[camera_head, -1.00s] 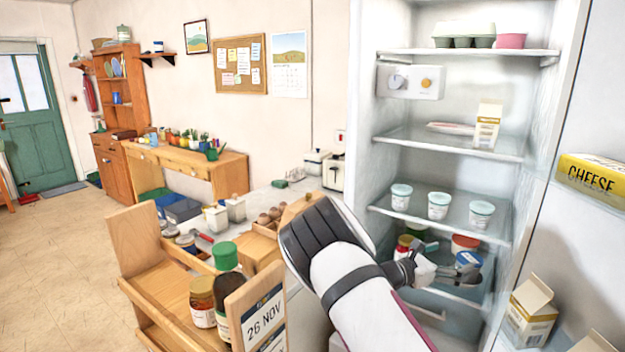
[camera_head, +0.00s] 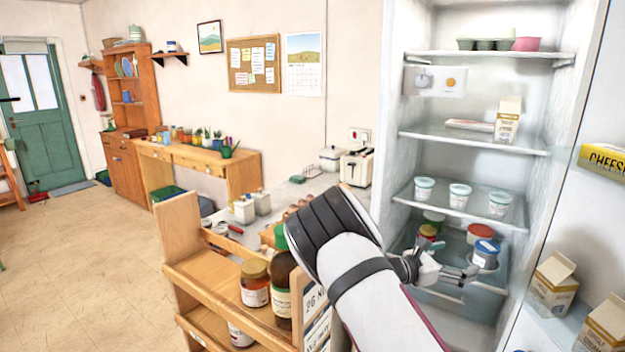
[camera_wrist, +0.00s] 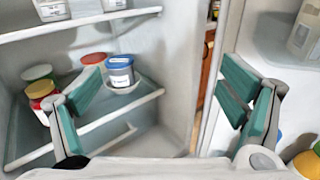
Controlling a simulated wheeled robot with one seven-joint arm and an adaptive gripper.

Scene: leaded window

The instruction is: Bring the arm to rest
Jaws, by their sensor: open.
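My gripper (camera_head: 460,275) is at the lower part of the open fridge, in front of its lower shelf. In the wrist view my gripper (camera_wrist: 165,95) has its two teal-padded fingers wide apart with nothing between them. A blue-lidded tub (camera_wrist: 121,70) stands on a small white dish on the lower shelf, just beyond the left finger; it also shows in the head view (camera_head: 485,254). A red-lidded tub (camera_head: 480,233) stands close to it. My arm crosses the lower middle of the head view and hides part of the counter.
The wooden cart (camera_head: 205,283) with jars stands left of my arm. The fridge door with cartons (camera_head: 553,284) and a cheese box (camera_head: 603,160) is on the right. White tubs (camera_head: 459,195) stand on the shelf above. The floor (camera_head: 80,270) at left is clear.

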